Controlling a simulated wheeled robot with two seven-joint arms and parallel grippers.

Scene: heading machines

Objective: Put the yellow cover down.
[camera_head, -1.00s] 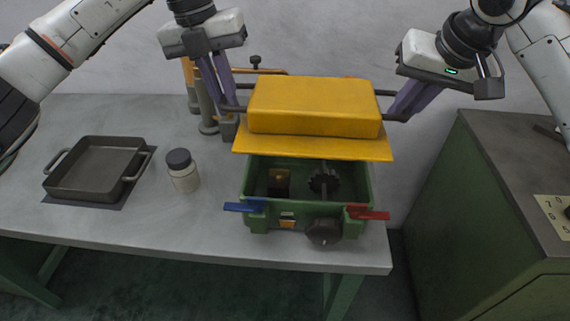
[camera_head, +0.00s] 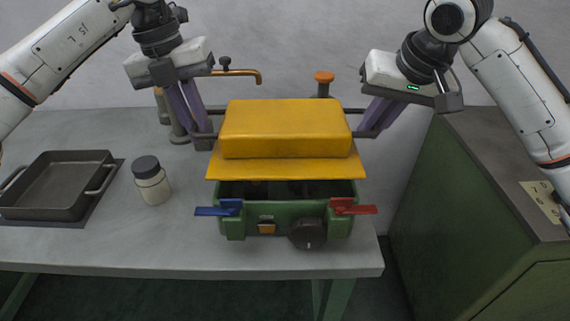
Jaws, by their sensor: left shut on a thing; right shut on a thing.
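The yellow cover (camera_head: 285,130) is a box-shaped lid with a flat flange, held level between my two grippers. It hangs above the back of the green machine housing (camera_head: 272,222) and hides most of its open top. My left gripper (camera_head: 203,137) is shut on the cover's left handle bar. My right gripper (camera_head: 366,133) is shut on the right handle bar. The housing has a blue lever (camera_head: 217,210) at its left front corner, a red lever (camera_head: 352,208) at its right and a dark round knob (camera_head: 307,233) in front. Whether the cover touches the housing is unclear.
A dark tray (camera_head: 56,187) and a jar with a dark lid (camera_head: 151,181) stand left on the grey table (camera_head: 150,238). Pipes with a brass tap (camera_head: 245,75) rise behind the cover. A green cabinet (camera_head: 455,210) stands at right.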

